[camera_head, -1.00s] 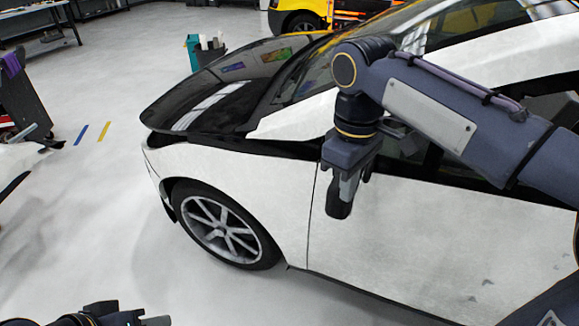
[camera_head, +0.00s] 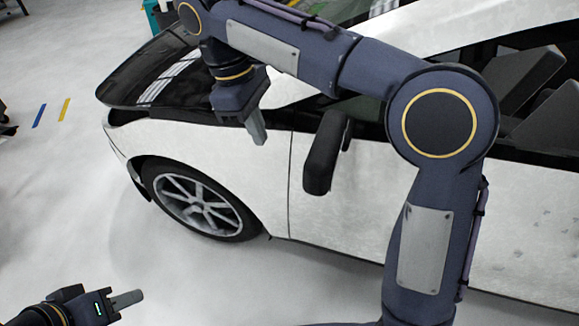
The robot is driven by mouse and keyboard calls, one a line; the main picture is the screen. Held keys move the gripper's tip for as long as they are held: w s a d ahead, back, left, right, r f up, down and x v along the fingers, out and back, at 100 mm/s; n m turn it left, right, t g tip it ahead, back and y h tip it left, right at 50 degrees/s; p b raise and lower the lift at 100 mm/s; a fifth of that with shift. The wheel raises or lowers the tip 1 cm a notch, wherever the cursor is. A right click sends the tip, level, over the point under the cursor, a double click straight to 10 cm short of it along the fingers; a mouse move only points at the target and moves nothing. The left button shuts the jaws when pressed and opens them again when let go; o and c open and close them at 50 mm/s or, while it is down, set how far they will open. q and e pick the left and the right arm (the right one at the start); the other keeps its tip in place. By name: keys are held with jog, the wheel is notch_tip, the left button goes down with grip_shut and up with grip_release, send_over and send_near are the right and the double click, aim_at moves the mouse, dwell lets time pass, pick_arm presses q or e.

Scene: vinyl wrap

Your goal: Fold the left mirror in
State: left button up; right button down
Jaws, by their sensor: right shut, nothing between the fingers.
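The side mirror (camera_head: 322,158) is a dark housing that sticks out from the white car's door, just below the window line. My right gripper (camera_head: 257,132) is shut and empty, pointing down over the front fender, to the left of the mirror and apart from it. My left gripper (camera_head: 128,299) is low at the bottom left, over the floor and away from the car. Its fingers point right, and I cannot tell whether they are open.
The white car (camera_head: 250,180) fills the middle and right, with a dark hood (camera_head: 150,85) and a front wheel (camera_head: 198,203). My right arm crosses over the door and windows.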

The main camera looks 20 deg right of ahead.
aim_at(326, 150)
pick_arm(q)
jog(key=shift+f, duration=0.2)
pick_arm(e)
jog(key=s+d+f, duration=0.3)
jog(key=d+f, duration=0.2)
jog(key=f, duration=0.3)
jog(key=shift+s, duration=0.25)
